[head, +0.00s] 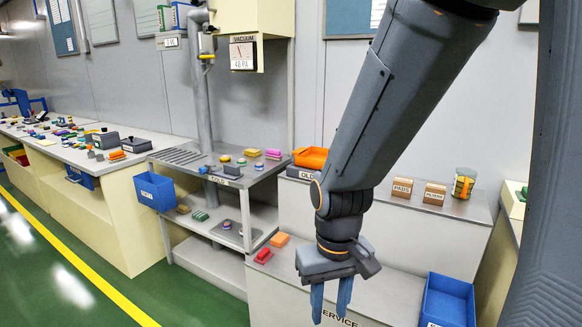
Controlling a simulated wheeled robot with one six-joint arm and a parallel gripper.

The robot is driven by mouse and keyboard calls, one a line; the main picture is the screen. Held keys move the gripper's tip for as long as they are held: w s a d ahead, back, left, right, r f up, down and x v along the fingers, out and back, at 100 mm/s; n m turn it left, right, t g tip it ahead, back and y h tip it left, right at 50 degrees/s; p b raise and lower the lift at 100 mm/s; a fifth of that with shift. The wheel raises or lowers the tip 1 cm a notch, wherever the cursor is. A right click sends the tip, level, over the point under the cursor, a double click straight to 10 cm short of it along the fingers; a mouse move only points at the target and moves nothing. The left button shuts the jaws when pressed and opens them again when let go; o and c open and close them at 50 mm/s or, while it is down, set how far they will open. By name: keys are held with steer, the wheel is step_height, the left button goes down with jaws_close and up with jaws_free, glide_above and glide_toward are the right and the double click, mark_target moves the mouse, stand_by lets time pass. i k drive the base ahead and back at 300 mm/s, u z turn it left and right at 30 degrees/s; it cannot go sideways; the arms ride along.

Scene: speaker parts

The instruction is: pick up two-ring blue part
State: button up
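My gripper (331,300) hangs low in front of the pale cabinet marked SERVICE (290,288). Its two blue-grey fingers point down with a gap between them, and nothing shows in the gap. I cannot make out a two-ring blue part for certain. Small round parts lie on the grey cart's upper shelf (200,168), one of them near the shelf's middle (241,162). Another small round part (227,225) is on the shelf below.
A blue bin (447,301) stands at lower right. Another blue bin (154,191) hangs on the cart's left end. An orange tray (311,157) sits behind my arm. Green floor is clear at left.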

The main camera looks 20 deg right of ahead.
mark_target(258, 166)
steer(key=u, duration=1.15)
steer(key=i, duration=3.35)
steer(key=z, duration=3.65)
steer(key=i, duration=0.45)
steer(key=z, duration=0.05)
